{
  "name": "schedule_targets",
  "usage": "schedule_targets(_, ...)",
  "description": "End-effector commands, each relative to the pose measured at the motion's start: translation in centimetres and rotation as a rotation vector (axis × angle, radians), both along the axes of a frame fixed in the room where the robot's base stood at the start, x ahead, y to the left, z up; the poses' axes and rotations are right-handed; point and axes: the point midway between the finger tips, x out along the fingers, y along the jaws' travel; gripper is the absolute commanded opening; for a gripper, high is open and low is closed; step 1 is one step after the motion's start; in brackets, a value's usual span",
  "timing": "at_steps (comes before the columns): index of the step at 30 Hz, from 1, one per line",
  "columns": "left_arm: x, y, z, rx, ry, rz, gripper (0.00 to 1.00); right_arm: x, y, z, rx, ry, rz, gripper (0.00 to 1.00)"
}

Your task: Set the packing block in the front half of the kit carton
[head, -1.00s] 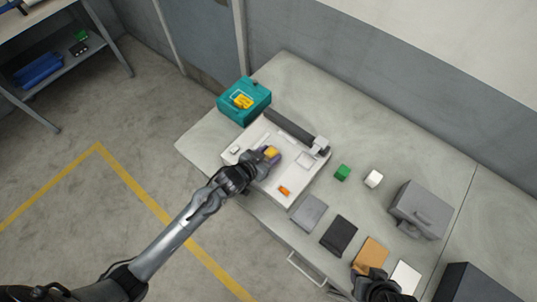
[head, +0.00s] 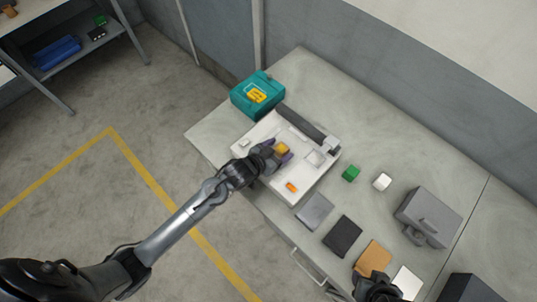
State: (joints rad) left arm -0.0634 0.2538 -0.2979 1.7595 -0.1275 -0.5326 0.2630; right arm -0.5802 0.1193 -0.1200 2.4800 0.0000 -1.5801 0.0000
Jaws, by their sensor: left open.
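My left gripper (head: 278,151) is open over the white, tray-like unit (head: 263,131), with a small yellow-orange block (head: 282,149) at its fingertips. I cannot tell whether the fingers touch this block. A teal box (head: 246,99) stands at the table's far left corner, with a yellow piece (head: 257,96) on or in its top. No label shows which thing is the kit carton or the packing block. My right gripper (head: 376,287) is at the bottom edge, partly cut off, and its fingers do not show clearly.
A grey case (head: 428,213) is further right. Flat grey, black, tan and white pieces lie along the front edge. The table's back middle is clear.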

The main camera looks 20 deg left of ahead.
Motion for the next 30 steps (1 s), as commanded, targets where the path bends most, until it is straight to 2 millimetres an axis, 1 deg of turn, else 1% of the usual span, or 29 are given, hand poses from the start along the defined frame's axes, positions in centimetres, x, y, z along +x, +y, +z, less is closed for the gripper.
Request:
schedule_targets(5, -1.9, 0.7, 1.0, 0.001, 0.001, 0.000, 0.74, 0.0, 0.1, 0.3, 0.004, 0.000, -0.002, 0.43)
schedule_targets(15, -7.0, 2.4, 3.9, 0.001, 0.002, -0.001, 0.74, 0.0, 0.1, 0.7, 0.004, 0.000, -0.002, 0.43)
schedule_targets(18, -8.2, 2.8, 4.6, 0.001, 0.002, 0.000, 0.74, 0.0, 0.1, 0.8, 0.003, -0.001, -0.001, 0.43)
schedule_targets(21, -9.1, 3.1, 5.1, 0.000, 0.002, -0.001, 0.74, 0.0, 0.0, 0.8, 0.001, 0.000, -0.001, 0.43)
schedule_targets(25, -9.7, 3.3, 5.5, 0.001, 0.003, 0.000, 0.74, 0.0, 0.0, 0.8, -0.002, 0.000, 0.001, 0.43)
schedule_targets(28, -10.2, 3.4, 5.5, 0.009, 0.020, 0.011, 0.74, 0.0, -0.1, 0.8, -0.005, 0.000, 0.004, 0.43)
schedule_targets(30, -10.9, 3.7, 5.4, 0.029, 0.057, 0.031, 0.74, 0.0, -0.1, 0.8, -0.005, 0.000, 0.004, 0.43)
